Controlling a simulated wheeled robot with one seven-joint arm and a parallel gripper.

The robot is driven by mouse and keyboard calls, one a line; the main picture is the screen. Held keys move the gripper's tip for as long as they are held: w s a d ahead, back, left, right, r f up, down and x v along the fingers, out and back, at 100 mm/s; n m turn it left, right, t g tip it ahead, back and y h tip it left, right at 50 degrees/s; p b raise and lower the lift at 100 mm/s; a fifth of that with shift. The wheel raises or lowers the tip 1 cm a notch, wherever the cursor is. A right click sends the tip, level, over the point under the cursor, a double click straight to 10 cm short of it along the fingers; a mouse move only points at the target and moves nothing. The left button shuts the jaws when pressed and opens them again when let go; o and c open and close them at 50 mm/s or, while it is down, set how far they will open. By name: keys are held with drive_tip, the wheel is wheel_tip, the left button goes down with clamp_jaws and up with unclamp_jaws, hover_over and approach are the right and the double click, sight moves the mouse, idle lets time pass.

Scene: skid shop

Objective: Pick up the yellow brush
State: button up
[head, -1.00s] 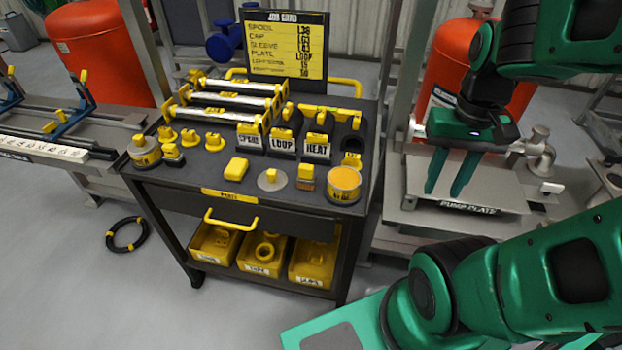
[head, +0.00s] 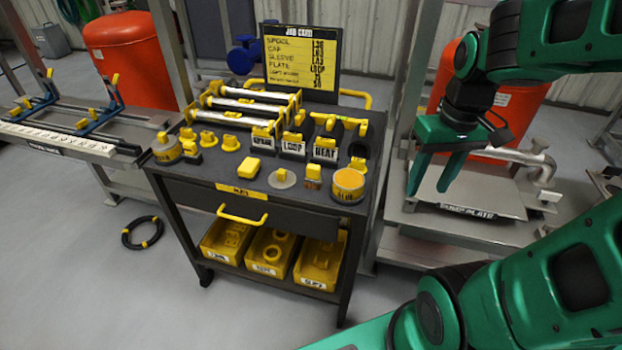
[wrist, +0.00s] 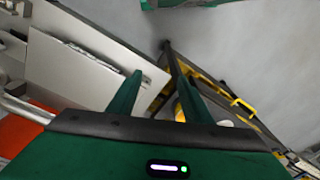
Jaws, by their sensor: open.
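Several small yellow items stand on the dark top of the cart (head: 222,174) in the head view. A small upright piece with a yellow top and brownish lower part (head: 313,176), near the front edge, may be the yellow brush. A rounded yellow block (head: 249,167) lies further left; I cannot tell for certain which is the brush. My gripper (head: 428,188) is open and empty, pointing down to the right of the cart, in front of the pump plate. In the wrist view its fingers (wrist: 158,80) are apart with nothing between them.
A glue tin (head: 347,187) stands right of the small pieces. Labelled holders (head: 292,146) and long rollers (head: 240,118) stand behind. The job card board (head: 302,58) rises at the back. The pump plate bench (head: 480,200) is at right.

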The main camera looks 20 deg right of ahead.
drive_tip(key=w+a+f+n+t+y, duration=0.1)
drive_tip(key=w+a+n, duration=0.25)
drive_tip(key=w, duration=0.35)
drive_tip(key=w+a+n, duration=0.2)
drive_tip(key=w+n, duration=0.2)
drive_tip(key=w, duration=0.2)
drive_tip(key=n+y, duration=0.2)
drive_tip(key=n, duration=0.3)
approach(316, 167)
drive_tip(key=f, duration=0.1)
drive_tip(key=shift+n+t, duration=0.25)
drive_tip(key=shift+t, duration=0.15)
drive_tip(key=x, duration=0.5)
drive_tip(key=shift+s+a+f, duration=0.15)
drive_tip(key=shift+s, duration=0.05)
drive_tip(key=shift+x, duration=2.95)
clamp_jaws()
